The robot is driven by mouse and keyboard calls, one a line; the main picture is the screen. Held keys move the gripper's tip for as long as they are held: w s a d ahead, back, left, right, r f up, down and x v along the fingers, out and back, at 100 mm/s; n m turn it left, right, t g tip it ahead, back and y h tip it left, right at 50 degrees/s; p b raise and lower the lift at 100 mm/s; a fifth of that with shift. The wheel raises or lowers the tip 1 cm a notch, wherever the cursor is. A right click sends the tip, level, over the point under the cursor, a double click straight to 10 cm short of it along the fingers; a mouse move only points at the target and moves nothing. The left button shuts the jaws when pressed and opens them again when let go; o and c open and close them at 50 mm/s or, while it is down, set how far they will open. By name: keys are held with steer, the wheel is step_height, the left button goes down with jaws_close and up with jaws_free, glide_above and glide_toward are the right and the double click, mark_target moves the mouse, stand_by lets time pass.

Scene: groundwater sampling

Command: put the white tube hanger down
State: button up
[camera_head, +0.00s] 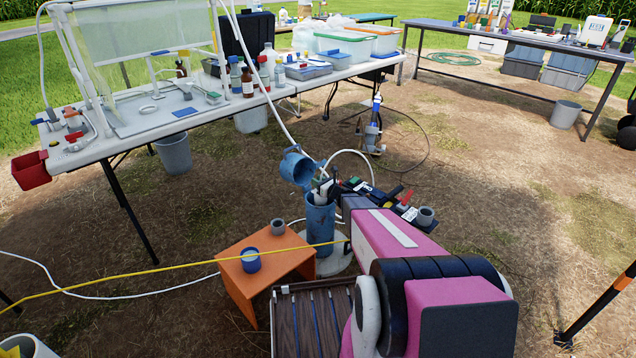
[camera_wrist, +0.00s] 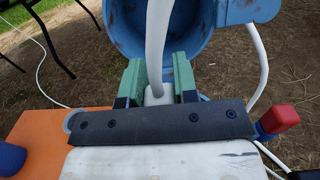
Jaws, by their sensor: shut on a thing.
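My gripper (camera_wrist: 158,80) has two green finger pads, shut on the white tube hanger (camera_wrist: 157,96). A white tube rises from the hanger between the fingers in the wrist view. In the head view my gripper (camera_head: 322,184) is at the top of the blue upright well pipe (camera_head: 320,220), whose blue lid (camera_head: 298,168) stands tilted open. The hanger is small and mostly hidden there by my gripper and arm. In the wrist view a blue rounded part (camera_wrist: 170,35) lies just beyond the fingers. I cannot tell whether the hanger touches the pipe.
An orange stool (camera_head: 262,278) stands left of the pipe with a blue cap (camera_head: 250,260) and a grey ring (camera_head: 278,226) on it. A yellow line (camera_head: 130,277) crosses it. A slatted crate (camera_head: 312,322) is in front.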

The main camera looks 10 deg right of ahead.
steer(key=o, duration=1)
steer(key=shift+c, duration=0.2)
steer(key=v, duration=1.2)
steer(key=s+a+r+n+g+h, duration=0.1)
steer(key=s+a+r+n+g, duration=0.2)
steer(key=s+a+n+g, duration=0.45)
steer(key=s+a+r+n+g, duration=0.2)
steer(key=s+a+n+g, duration=0.2)
steer(key=s+n, duration=0.5)
steer(key=s+d+r+n+g+h, duration=0.1)
steer(key=s+d+r+n+h, duration=0.2)
steer(key=s+n+h, duration=0.1)
steer(key=s+d+r+n+g+h, duration=0.2)
steer(key=s+n+h, duration=0.3)
steer(key=s+n, duration=0.2)
steer(key=shift+s+d+r+n+h, duration=0.3)
steer(key=shift+d+r+n, duration=0.05)
steer(key=shift+n, duration=0.3)
